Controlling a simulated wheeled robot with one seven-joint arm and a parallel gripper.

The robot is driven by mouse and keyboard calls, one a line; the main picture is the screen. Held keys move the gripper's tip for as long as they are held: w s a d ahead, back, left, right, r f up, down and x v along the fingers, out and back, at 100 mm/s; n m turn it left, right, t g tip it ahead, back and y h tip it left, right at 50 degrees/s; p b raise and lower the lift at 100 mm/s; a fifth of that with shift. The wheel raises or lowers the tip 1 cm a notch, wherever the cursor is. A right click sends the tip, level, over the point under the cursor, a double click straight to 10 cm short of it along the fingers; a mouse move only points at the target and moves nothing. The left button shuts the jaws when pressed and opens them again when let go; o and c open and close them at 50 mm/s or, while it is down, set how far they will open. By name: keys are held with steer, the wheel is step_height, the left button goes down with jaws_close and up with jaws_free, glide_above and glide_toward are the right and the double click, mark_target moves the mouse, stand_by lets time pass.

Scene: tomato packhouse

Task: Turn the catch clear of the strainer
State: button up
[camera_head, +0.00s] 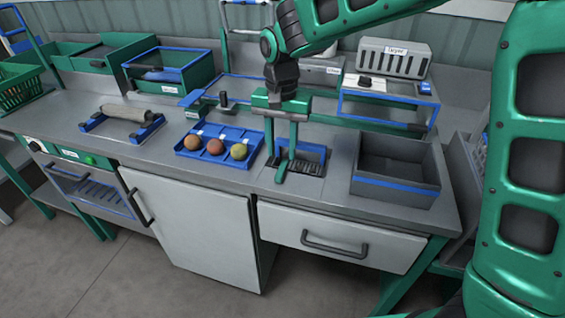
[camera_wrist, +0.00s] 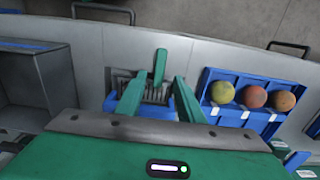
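The strainer is a dark slatted grate (camera_head: 302,168) set into the worktop, with a blue part beside it. It also shows between my fingers in the wrist view (camera_wrist: 150,88). The catch looks like a green bar (camera_wrist: 160,66) at the strainer's edge, its near end over the slats; it also shows in the head view (camera_head: 282,173). My gripper (camera_head: 281,155) points down above the strainer. Its two green fingers are apart with nothing between the tips, and the catch lies just beyond them in the wrist view (camera_wrist: 157,82). Whether a finger touches the catch cannot be told.
A blue tray (camera_head: 188,155) with three round fruits stands left of the strainer. An open grey bin (camera_head: 392,190) stands to the right. A blue-framed rack (camera_head: 385,92) is behind. A roller on a blue stand (camera_head: 95,126) is farther left.

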mark_target(282, 167)
steer(key=shift+f, duration=2.75)
jaws_close()
steer(key=shift+d, duration=0.2)
steer(key=shift+a, duration=0.1)
